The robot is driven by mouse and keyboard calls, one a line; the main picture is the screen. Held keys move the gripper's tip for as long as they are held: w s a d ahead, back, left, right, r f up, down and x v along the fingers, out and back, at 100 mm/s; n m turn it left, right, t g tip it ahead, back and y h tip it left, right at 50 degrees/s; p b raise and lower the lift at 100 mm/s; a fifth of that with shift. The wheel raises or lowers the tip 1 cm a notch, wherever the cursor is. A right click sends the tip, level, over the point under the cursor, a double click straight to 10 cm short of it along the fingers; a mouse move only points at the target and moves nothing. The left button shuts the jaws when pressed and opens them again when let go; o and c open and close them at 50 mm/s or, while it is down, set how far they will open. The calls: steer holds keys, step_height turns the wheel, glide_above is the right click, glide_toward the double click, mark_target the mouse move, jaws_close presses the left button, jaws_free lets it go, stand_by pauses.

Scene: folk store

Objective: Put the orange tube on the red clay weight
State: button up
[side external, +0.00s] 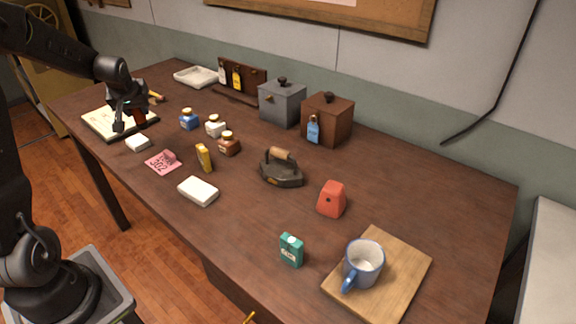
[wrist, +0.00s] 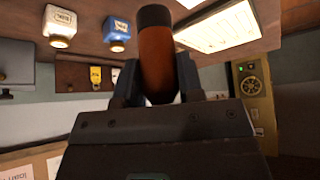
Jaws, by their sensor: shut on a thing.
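My gripper (side external: 127,112) is at the far left of the table, above the open book, shut on the orange tube (side external: 139,117). In the wrist view the tube (wrist: 157,65) is a brownish-orange cylinder with a black end, held between the two fingers of my gripper (wrist: 157,85). The red clay weight (side external: 332,200) is a small red block with a slanted top and a dark hole. It stands on the right half of the table, far from my gripper, with nothing on top. It does not show in the wrist view.
An open book (side external: 97,122) lies under my gripper. Small bottles, a yellow box (side external: 204,157) and a dark iron (side external: 282,168) stand between gripper and weight. A teal box (side external: 291,250) and a mug (side external: 363,264) on a wooden board (side external: 412,262) are nearer the front right.

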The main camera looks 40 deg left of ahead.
steer(key=w+d+r+m+t+h, duration=0.1)
steer(key=w+d+m+h, duration=0.1)
steer(key=w+d+m, duration=0.6)
steer(key=w+d+r+m+t+h, duration=0.1)
steer(key=w+d+r+t+h, duration=0.2)
steer(key=d, duration=0.8)
steer(key=w+d+r+m+g+h, duration=0.15)
steer(key=d+m, duration=0.35)
steer(key=d, duration=0.6)
steer(key=w+d+r+m+g+h, duration=0.1)
steer(key=w+d+r+m+h, duration=0.3)
steer(key=d, duration=0.7)
steer(key=m, duration=0.1)
glide_above(334, 186)
step_height(334, 186, down, 9)
steer(key=shift+g+y, duration=0.25)
steer(key=shift+f, duration=2.05)
steer(key=shift+f, duration=0.1)
steer(key=o, duration=0.7)
